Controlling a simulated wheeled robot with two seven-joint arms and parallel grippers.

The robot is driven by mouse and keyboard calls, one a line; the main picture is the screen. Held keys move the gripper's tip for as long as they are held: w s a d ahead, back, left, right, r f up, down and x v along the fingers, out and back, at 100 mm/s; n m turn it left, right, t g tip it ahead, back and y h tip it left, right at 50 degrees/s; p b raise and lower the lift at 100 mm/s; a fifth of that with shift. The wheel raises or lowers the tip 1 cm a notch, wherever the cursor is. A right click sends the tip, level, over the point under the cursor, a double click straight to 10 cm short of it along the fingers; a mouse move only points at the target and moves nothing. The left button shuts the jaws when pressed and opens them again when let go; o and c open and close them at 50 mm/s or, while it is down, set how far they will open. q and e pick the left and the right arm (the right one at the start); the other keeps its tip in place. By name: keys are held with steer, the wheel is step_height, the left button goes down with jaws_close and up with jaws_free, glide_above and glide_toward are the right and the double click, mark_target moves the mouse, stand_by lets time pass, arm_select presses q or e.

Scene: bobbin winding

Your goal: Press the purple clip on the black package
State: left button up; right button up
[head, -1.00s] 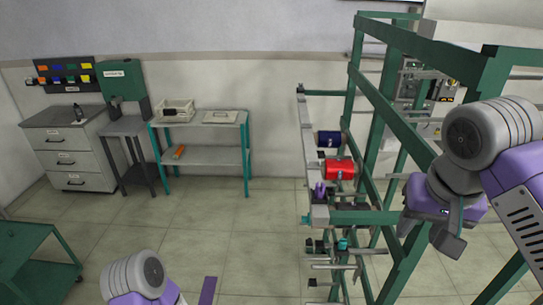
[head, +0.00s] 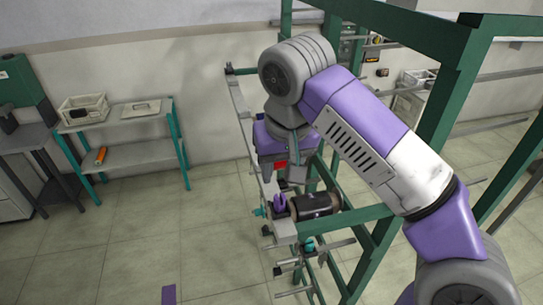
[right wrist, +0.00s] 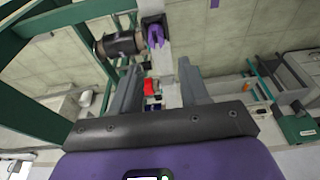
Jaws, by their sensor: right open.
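The black package (head: 320,205) is a dark cylinder lying on the green winding frame. The purple clip (head: 280,203) stands at its left end, prongs up. In the right wrist view, the clip (right wrist: 155,36) shows at the top, beside the black package (right wrist: 120,45). My right gripper (head: 281,176) is above and behind the clip, apart from it. Its two fingers are spread and empty in the right wrist view (right wrist: 158,85). My left gripper is out of view.
A red package (head: 281,163) shows partly behind my right gripper. The green frame (head: 455,85) rises at the right, near my right arm. Rods stick out below the package. A teal shelf (head: 140,156) stands by the back wall.

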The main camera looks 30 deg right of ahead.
mark_target(280, 199)
steer(key=b+x, duration=0.2)
steer(key=s+b+x, duration=0.1)
steer(key=x, duration=0.1)
steer(key=b+x, duration=0.2)
steer(key=shift+s+f+b, duration=0.3)
steer(key=shift+f+b, duration=0.05)
steer(key=shift+f, duration=0.1)
steer(key=shift+f+b, duration=0.3)
steer(key=shift+f, duration=0.35)
steer(key=shift+w+d+f, duration=0.1)
steer(key=shift+w+f, duration=0.1)
steer(key=shift+w, duration=0.1)
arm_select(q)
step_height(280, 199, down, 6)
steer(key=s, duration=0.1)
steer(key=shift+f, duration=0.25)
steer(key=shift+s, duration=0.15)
